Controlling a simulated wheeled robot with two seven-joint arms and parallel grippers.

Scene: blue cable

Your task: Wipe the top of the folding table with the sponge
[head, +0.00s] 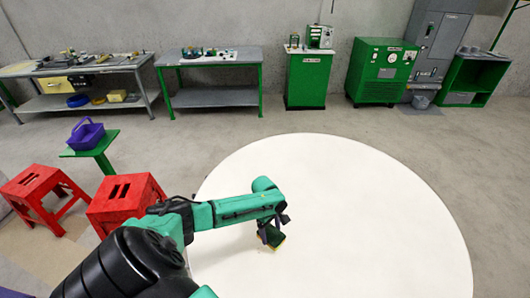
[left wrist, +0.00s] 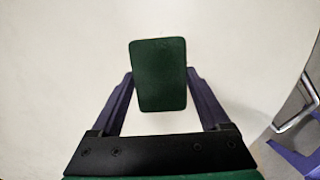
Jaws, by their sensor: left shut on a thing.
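The folding table (head: 400,225) is a large round white top that fills the lower middle of the head view. My left gripper (head: 273,236) is over the table, left of its middle, pointing down. It is shut on the sponge, which has a dark green face and shows a yellow edge in the head view (head: 279,247). In the left wrist view the sponge (left wrist: 158,75) sits between the two purple fingers of my left gripper (left wrist: 158,90), with the white top behind it. I cannot tell whether the sponge touches the top. My right gripper is not in view.
Two red stools (head: 125,199) stand at the left, beside a small green stand with a purple basket (head: 86,134). Workbenches (head: 209,75) and green cabinets (head: 380,72) line the back wall. The visible table top is otherwise bare.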

